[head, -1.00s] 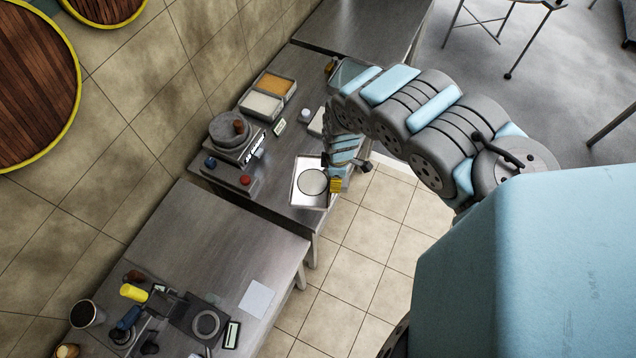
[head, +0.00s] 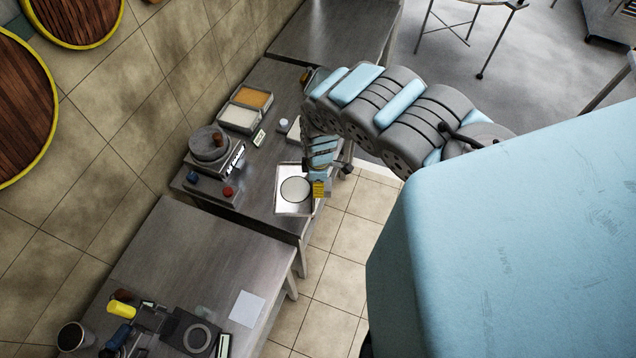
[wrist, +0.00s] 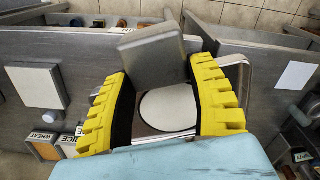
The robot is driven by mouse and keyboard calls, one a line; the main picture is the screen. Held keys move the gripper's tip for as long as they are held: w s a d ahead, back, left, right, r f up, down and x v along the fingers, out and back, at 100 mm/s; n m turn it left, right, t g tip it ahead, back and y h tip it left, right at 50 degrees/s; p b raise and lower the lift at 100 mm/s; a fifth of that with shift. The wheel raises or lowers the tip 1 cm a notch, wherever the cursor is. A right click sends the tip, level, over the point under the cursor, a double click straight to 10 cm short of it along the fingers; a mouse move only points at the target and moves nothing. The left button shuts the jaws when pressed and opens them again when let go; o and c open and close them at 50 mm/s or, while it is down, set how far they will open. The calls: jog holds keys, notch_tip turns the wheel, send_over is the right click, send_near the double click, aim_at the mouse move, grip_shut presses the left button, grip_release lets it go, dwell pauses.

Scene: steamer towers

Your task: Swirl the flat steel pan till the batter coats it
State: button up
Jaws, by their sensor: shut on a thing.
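The flat steel pan (head: 282,206) is a shiny rectangular tray at the front edge of the middle steel counter. A pale round patch of batter (head: 295,189) with a dark outline lies in its middle, and bare steel shows around it. My gripper (head: 320,187) is at the pan's right side, shut on the pan. In the wrist view, the yellow ribbed fingers flank the pan (wrist: 158,130) and the batter disc (wrist: 168,107). A grey block (wrist: 152,58) shows between them; I cannot tell if it belongs to the pan. The exact contact is hidden.
Behind the pan stand a round grey stone plate on a base (head: 209,145), a box with a red knob (head: 228,191) and two bins of batter or grain (head: 240,116). The nearer counter (head: 185,245) holds a white sheet (head: 246,309) and tools. Tiled floor is open in front.

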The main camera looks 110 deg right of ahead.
jog(key=shift+d+f+b, duration=0.1)
jog(key=shift+f+b, duration=0.1)
jog(key=shift+b, duration=0.35)
jog(key=shift+s+d+t+y+b, duration=0.15)
jog(key=shift+t+y+b, duration=0.1)
jog(key=shift+y+b, duration=0.5)
jog(key=shift+w+d+t+y+b, duration=0.15)
jog(key=shift+t+y+b, duration=0.15)
jog(key=shift+b, duration=0.7)
jog(key=shift+s+r+y, duration=0.1)
jog(key=shift+s+y, duration=0.1)
jog(key=shift+y, duration=0.05)
jog(key=shift+r+p, duration=0.15)
jog(key=shift+p, duration=0.3)
jog(key=shift+a+h+p, duration=0.25)
jog(key=shift+h+p, duration=0.25)
jog(key=shift+p, duration=0.8)
jog(key=shift+w+g+h+p, duration=0.1)
jog(key=shift+g+h+p, duration=0.25)
jog(key=shift+h+p, duration=0.25)
jog(key=shift+w+a, duration=0.1)
jog(key=shift+a, duration=0.05)
